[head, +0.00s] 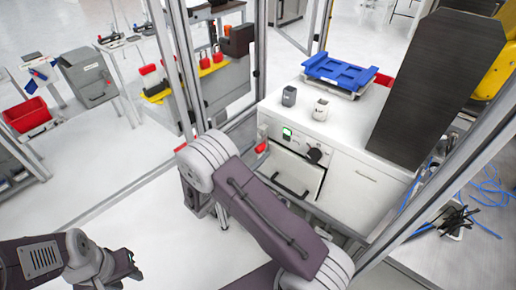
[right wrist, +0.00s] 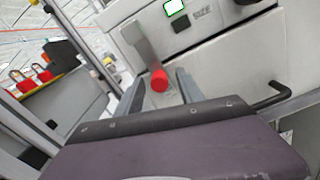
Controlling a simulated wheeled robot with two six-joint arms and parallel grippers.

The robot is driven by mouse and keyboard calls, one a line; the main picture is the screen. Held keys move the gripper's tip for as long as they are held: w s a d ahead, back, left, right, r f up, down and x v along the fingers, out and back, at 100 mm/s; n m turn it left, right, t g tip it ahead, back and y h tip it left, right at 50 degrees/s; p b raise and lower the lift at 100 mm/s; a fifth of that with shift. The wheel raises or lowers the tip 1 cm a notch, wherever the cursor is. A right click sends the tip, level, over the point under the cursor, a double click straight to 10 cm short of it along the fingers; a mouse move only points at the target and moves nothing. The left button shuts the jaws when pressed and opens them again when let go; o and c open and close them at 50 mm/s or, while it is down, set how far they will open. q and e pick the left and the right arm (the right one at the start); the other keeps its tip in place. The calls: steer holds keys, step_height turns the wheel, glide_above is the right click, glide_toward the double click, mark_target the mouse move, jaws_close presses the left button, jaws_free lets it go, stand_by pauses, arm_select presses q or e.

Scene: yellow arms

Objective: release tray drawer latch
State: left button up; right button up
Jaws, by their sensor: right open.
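The latch is a grey lever with a red tip (right wrist: 159,80) on the front of the white cabinet, beside a small green-lit display (right wrist: 173,7). The red tip also shows in the head view (head: 261,147), left of the drawer front (head: 300,172) with its black handle (head: 291,188). My right gripper (right wrist: 159,74) is open, its two grey fingers on either side of the red tip in the right wrist view. Whether they touch it, I cannot tell. In the head view my right arm hides this gripper. My left gripper (head: 130,266) is at the lower left, far from the cabinet; its jaws are unclear.
A blue tray (head: 340,72) and two small cups (head: 289,96) (head: 321,109) stand on the cabinet top. Metal frame posts (head: 183,70) rise left of the cabinet. Blue cables (head: 480,190) lie at the right. Floor at the lower left is clear.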

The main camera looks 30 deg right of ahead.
steer(key=shift+w+d, duration=0.3)
steer(key=shift+d, duration=0.15)
steer(key=shift+s, duration=0.1)
jaws_close()
stand_by(1.1)
